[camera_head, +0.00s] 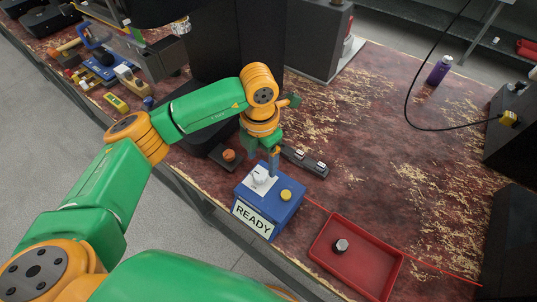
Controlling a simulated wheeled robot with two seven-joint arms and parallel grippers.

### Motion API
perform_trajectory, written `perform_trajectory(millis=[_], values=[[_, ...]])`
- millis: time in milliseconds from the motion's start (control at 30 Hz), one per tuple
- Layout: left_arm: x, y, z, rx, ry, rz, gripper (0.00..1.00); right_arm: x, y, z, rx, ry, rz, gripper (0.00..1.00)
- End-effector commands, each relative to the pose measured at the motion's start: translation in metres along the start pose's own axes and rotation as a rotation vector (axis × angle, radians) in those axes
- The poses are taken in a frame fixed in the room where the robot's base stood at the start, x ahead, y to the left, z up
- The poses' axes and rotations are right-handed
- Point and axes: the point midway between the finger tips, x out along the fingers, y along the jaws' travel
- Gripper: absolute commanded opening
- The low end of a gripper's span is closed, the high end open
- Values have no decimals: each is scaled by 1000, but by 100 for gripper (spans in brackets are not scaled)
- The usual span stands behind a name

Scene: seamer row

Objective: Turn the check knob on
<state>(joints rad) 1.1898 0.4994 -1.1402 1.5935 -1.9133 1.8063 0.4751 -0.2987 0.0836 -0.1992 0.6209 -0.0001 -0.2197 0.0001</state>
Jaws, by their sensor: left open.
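A blue box (262,208) with a "READY" label stands near the front edge of the table. On its top is a white plate with a pale knob (260,177), partly hidden by my gripper, and a yellow button (286,195) to the right. I cannot tell which way the knob points. My left gripper (271,163) points down just above the back of the box, close to the knob. It is open and holds nothing that I can see. Whether a finger touches the knob is unclear. My right gripper is not in view.
A red tray (325,262) holding a metal piece (341,246) lies right of the box. A dark strip with light parts (304,162) and a small orange button unit (229,155) stand behind it. A purple bottle (440,69) stands far right. The table's right middle is mostly clear.

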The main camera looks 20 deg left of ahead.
Motion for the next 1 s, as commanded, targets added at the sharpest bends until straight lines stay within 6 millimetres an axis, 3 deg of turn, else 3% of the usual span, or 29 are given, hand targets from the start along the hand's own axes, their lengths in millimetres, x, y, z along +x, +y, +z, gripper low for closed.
perform_trajectory(millis=[200, 500, 567, 800, 1000], values=[[41, -1, -1, -4, 5, -5, 74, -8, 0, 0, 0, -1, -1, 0], [51, 0, 0, -6, 2, -5, 74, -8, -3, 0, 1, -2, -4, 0], [51, 0, 0, -7, 2, -5, 63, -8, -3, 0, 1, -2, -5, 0], [50, 0, 0, -7, 2, -5, 0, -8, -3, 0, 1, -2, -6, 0], [55, 0, 0, 38, -1, -3, 0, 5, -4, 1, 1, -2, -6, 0]])
